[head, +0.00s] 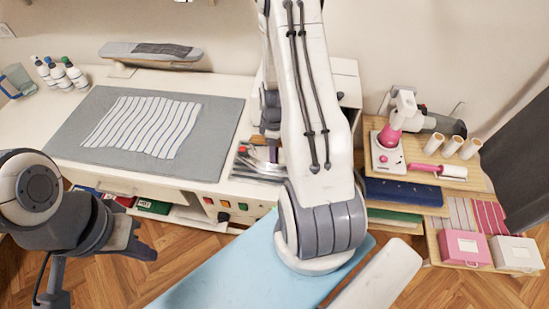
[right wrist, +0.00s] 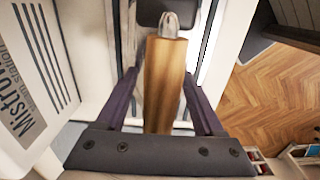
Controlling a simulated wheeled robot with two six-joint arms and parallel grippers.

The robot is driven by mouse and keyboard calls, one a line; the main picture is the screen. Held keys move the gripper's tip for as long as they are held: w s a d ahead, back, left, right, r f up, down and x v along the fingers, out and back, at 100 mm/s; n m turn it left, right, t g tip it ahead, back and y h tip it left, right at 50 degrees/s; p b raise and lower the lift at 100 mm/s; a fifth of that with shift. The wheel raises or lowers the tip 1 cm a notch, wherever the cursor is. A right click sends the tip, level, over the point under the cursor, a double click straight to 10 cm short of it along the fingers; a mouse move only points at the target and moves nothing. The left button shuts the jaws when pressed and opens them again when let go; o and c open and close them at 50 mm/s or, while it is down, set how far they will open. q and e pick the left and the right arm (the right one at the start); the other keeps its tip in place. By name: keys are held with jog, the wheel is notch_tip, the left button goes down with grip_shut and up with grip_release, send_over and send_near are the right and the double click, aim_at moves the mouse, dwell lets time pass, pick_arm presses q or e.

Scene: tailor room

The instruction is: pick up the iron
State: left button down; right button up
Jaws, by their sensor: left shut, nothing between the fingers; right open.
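A brown wooden handle (right wrist: 165,90) with a metal cap at its far end, apparently the iron's, shows in the right wrist view. My right gripper (right wrist: 160,76) is open, with one finger on each side of the handle. A gap shows on both sides, and I cannot tell the depth between them. The iron's body is mostly hidden here. My left gripper (head: 146,249) is shut and empty at the lower left, over the floor, in front of the white table.
The white table (head: 228,90) carries a grey mat (head: 62,140) with striped cloth (head: 150,126). A white steam station (right wrist: 30,80) stands left of the right gripper. A blue ironing surface (head: 215,275) lies below my right arm. A wooden shelf (head: 425,160) holds several items at right.

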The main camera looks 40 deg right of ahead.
grip_shut()
dwell(0.8)
dwell(0.5)
jog(key=shift+w+r, duration=0.1)
